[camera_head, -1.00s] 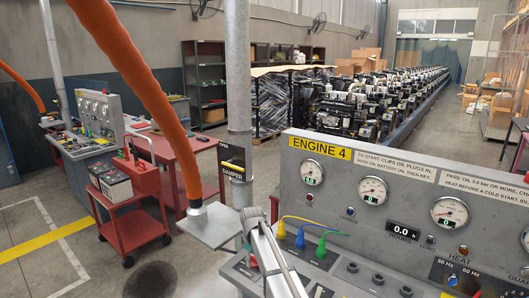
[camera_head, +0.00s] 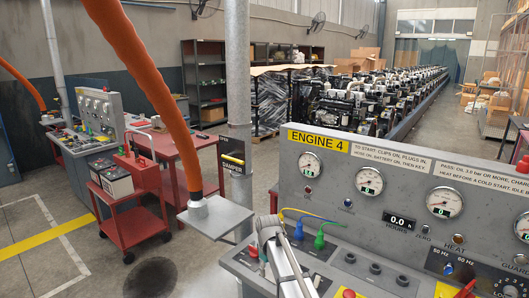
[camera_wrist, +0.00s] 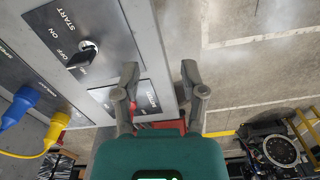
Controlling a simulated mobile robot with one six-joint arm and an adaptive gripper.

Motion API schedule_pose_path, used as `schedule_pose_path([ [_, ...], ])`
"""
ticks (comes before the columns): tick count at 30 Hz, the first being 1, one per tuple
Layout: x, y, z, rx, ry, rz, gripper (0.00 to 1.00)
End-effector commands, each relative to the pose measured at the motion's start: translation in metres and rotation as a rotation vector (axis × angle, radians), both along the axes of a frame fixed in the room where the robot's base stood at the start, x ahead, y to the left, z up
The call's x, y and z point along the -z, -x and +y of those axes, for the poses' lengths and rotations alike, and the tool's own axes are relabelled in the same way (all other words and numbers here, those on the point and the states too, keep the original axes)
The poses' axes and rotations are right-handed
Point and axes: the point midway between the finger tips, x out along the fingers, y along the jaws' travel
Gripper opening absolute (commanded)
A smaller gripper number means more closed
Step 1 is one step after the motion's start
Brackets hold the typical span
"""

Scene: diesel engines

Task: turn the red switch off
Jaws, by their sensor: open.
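A red lever-like part (camera_head: 466,289), possibly the red switch, shows at the bottom edge of the head view beside a yellow piece, cut off by the frame. In the wrist view a small red part (camera_wrist: 160,125) shows behind and between the fingers of my gripper (camera_wrist: 160,75), at the edge of a dark labelled plate (camera_wrist: 118,97). I cannot tell whether it is the switch or something farther off. My gripper is open, its two fingers apart, with nothing visible held between them. The switch's position cannot be read.
The grey ENGINE 4 panel (camera_head: 410,195) carries gauges and coloured plugs. A key switch (camera_wrist: 84,54) marked START, ON, OFF is left of my gripper in the wrist view. An orange hose (camera_head: 155,95) hangs to a grey plate (camera_head: 225,217). Open floor lies at left.

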Motion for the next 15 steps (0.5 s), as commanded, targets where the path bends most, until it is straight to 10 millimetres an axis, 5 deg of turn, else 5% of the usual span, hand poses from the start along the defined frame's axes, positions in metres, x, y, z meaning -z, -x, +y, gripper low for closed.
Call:
schedule_pose_path([
  [8,0.032,0.072,-0.063,0.229,0.0,0.0,0.54],
  [15,0.064,0.16,-0.125,0.525,0.0,0.0,0.54],
])
